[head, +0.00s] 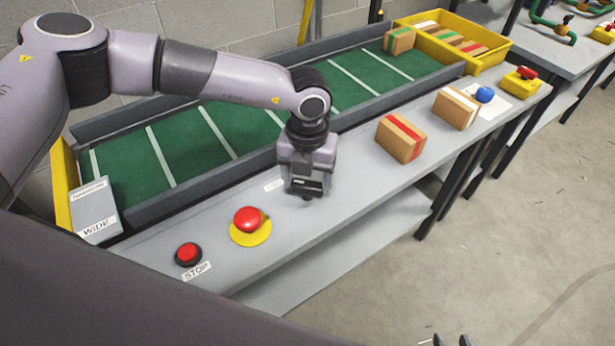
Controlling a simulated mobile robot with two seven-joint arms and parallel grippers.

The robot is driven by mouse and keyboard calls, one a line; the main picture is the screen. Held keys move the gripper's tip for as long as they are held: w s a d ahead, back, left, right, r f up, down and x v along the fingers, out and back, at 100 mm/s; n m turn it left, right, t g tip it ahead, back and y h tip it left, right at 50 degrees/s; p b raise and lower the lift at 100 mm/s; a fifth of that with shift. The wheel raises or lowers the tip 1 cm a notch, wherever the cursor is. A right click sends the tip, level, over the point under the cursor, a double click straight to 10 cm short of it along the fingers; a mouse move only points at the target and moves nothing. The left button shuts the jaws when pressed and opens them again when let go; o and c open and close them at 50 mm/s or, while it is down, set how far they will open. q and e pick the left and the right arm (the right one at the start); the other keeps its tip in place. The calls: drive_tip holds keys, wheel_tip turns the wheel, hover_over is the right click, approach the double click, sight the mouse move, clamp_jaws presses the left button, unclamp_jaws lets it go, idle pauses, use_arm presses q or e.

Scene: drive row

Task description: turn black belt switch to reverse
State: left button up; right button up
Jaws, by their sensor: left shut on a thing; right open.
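My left gripper (306,192) points down at the bench's front strip, beside the green belt. It is shut on a small dark thing at its fingertips, which I take to be the black belt switch. The gripper hides nearly all of the switch, so its setting cannot be read. A small white label (273,185) lies just left of the gripper; its text is too small to read. Only the fingertips of my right gripper (452,341) show at the bottom edge, open and apart, away from the bench.
The green belt (180,140) runs behind. A red mushroom button (247,219) on a yellow base and a red STOP button (188,254) stand left of the gripper. Boxes (401,138) (456,107) stand right. A yellow crate (490,50) is at the far end.

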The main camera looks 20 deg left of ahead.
use_arm(q)
drive_tip(key=m+b, duration=0.2)
drive_tip(key=m, duration=0.1)
drive_tip(key=shift+f+m, duration=0.15)
drive_tip(key=shift+m, duration=0.15)
drive_tip(key=m+b, duration=0.2)
drive_tip(key=m, duration=0.1)
drive_tip(key=shift+m+b, duration=0.3)
drive_tip(key=shift+b, duration=0.1)
drive_tip(key=shift+m+b, duration=0.55)
drive_tip(key=shift+m, duration=0.35)
drive_tip(key=m+b, duration=0.2)
drive_tip(key=m, duration=0.1)
drive_tip(key=shift+m, duration=0.3)
drive_tip(key=shift+m+b, duration=0.55)
drive_tip(key=shift+m, duration=0.25)
drive_tip(key=shift+m+b, duration=0.5)
drive_tip(key=shift+m, duration=0.5)
drive_tip(key=shift+r+m, duration=0.2)
drive_tip(key=shift+m, duration=0.4)
drive_tip(key=shift+b, duration=0.3)
